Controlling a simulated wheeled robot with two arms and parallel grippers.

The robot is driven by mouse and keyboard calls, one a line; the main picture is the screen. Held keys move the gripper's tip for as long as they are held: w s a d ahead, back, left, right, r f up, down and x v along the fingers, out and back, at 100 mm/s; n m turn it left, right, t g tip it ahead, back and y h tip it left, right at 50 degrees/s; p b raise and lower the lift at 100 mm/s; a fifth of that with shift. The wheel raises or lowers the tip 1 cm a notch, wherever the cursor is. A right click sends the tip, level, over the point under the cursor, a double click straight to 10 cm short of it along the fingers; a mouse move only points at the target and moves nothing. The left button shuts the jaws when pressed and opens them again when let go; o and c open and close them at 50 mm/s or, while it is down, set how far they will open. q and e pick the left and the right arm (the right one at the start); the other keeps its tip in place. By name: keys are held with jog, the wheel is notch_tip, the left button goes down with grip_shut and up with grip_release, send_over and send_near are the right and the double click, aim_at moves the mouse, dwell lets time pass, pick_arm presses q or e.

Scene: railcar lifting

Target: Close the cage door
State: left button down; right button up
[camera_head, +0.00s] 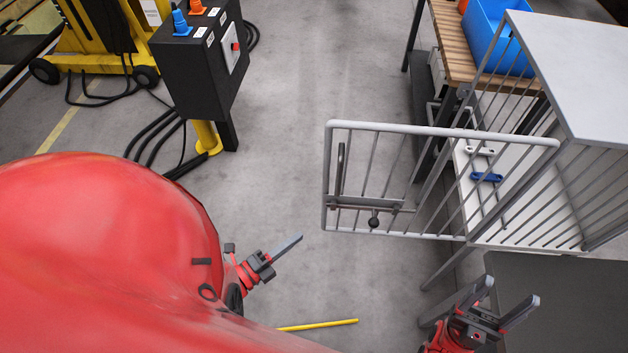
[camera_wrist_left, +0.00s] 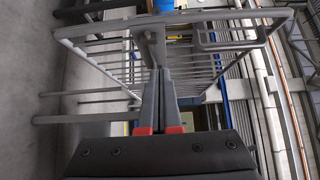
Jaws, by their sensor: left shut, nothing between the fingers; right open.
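The cage door (camera_head: 385,218) is a grey barred frame that stands swung open from the cage (camera_head: 588,157), out to the left over the floor. It carries a vertical handle and a latch bar with a dark knob (camera_head: 374,222). My left gripper (camera_head: 299,238) is shut and empty, left of the door's free end and apart from it in the head view. In the left wrist view its closed fingers (camera_wrist_left: 157,75) point toward the barred door frame (camera_wrist_left: 90,30); whether they touch it I cannot tell. My right gripper (camera_head: 513,300) is open and empty, below the cage's front.
Inside the cage lie a blue tool (camera_head: 486,177) and a white tool (camera_head: 480,151). A wooden workbench (camera_head: 450,40) with a blue bin (camera_head: 492,35) stands behind. A black control box (camera_head: 190,55) on a yellow post stands at upper left.

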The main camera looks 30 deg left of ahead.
aim_at(324, 206)
pick_arm(q)
jog(key=a+x, duration=0.1)
jog(key=x, duration=0.3)
jog(key=b+x, duration=0.1)
jog(key=x, duration=0.3)
jog(key=w+a+b+x, duration=0.1)
jog(key=x, duration=0.3)
jog(key=shift+w+a, duration=0.2)
jog(key=shift+a, duration=0.05)
